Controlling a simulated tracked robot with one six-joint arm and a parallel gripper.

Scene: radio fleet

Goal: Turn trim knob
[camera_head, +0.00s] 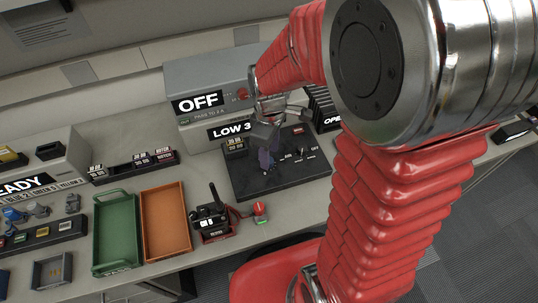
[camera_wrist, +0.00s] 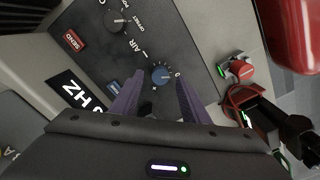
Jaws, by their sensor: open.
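A round blue knob (camera_wrist: 161,77) with a white pointer mark sits on a dark panel (camera_wrist: 205,72), with small white marks around it. The panel also shows in the head view (camera_head: 300,172). My gripper (camera_wrist: 159,86) is open, with its two purple fingers on either side of the blue knob. I cannot tell whether they touch it. In the head view, my gripper (camera_head: 266,158) points down over the left part of the panel and hides the knob.
A dark knob (camera_wrist: 117,20) and a red SEND button (camera_wrist: 74,40) share the panel. A handheld radio (camera_head: 209,217) and a red-and-green piece (camera_head: 260,210) stand close by. Green (camera_head: 97,235) and orange (camera_head: 147,225) trays lie left. A box reading OFF (camera_head: 225,78) stands behind.

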